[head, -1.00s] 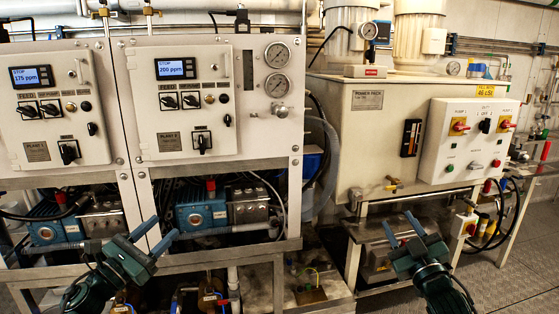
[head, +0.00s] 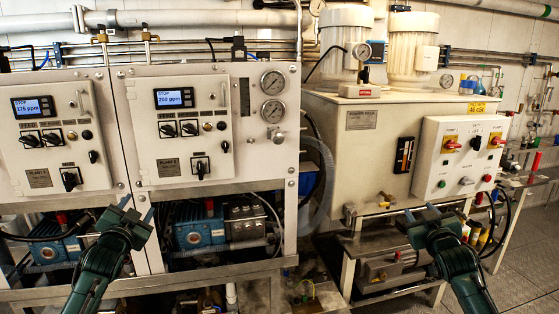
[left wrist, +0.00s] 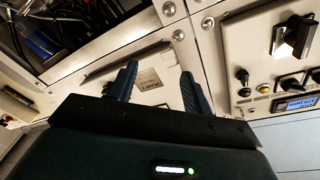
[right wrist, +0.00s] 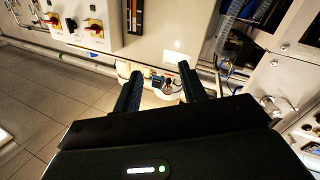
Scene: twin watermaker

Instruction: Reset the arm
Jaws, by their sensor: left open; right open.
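My left gripper (head: 138,207) is raised in front of the two white control panels, below the lower edge of the plant 2 panel. In the left wrist view its two blue fingers (left wrist: 158,70) are apart with nothing between them. My right gripper (head: 420,212) is in front of the power pack, just below and left of its white switch box. In the right wrist view its fingers (right wrist: 160,70) are spread and empty. Neither gripper appears to touch anything.
The plant 1 panel (head: 60,172) and plant 2 panel (head: 195,145) have small displays and black knobs. Blue pumps (head: 200,232) sit below. The power pack (head: 350,160) carries a switch box (head: 462,165) with red and yellow switches.

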